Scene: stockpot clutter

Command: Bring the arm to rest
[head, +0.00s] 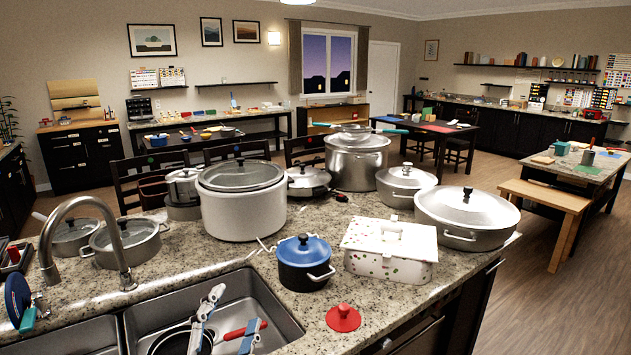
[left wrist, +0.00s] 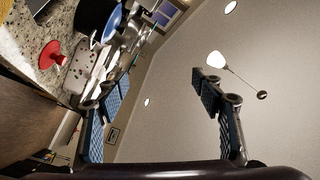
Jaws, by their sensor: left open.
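My left gripper (head: 232,310) is low in the head view, over the sink, its two grey-and-blue fingers spread apart. In the left wrist view the fingers of my left gripper (left wrist: 162,82) stand wide apart with nothing between them, against wall and ceiling. The left finger overlaps the counter things behind it in that picture. The rest of the left arm is mostly outside the head view. My right gripper shows in neither view.
The sink (head: 270,290) lies below, with a curved faucet (head: 112,240) at left. A red lid (head: 343,318), a blue-lidded pot (head: 304,262) and a spotted white box (head: 390,268) stand right of the gripper. Several large pots, including a white one (head: 243,213), crowd the counter behind.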

